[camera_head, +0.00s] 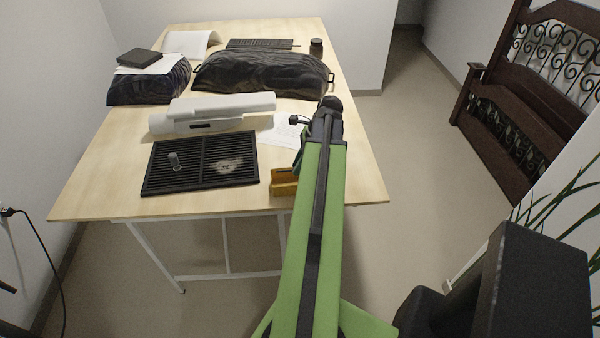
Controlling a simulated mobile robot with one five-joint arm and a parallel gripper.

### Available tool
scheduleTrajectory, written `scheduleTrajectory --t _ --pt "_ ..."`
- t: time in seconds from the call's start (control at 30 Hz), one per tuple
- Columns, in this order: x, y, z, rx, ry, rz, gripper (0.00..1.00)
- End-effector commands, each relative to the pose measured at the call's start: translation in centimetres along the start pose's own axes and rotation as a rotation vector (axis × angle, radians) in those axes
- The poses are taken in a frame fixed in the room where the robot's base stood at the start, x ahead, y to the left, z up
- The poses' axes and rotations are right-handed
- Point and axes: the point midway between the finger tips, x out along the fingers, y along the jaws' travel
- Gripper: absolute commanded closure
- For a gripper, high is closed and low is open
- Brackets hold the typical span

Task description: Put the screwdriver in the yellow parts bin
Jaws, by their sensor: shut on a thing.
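The yellow parts bin (284,188) sits near the table's front edge, right of the black grille, and my arm hides its right side. My gripper (301,158) hangs at the far end of my green arm, just above and behind the bin. The arm hides most of the gripper. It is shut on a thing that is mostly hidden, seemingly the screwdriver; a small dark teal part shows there. No screwdriver shows elsewhere on the table. I cannot see into the bin well.
A black grille (201,174) with a small grey cylinder (174,160) lies left of the bin. Behind are a white device (215,112), paper (282,130), a dark bag (264,74) and a small jar (316,48). The table (357,178) is bare to the right.

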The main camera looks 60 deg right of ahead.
Motion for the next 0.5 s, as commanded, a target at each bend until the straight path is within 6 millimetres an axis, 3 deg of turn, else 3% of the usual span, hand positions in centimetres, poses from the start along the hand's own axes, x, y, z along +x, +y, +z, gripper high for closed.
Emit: scheduleTrajectory --t 0.03,0.1,0.5 --pt "1.80 0.01 -0.77 0.000 0.000 0.000 1.00" --pt "2.48 0.02 -1.06 0.000 0.000 0.000 1.00" --pt "2.57 0.02 -1.16 0.001 0.000 0.000 1.00"
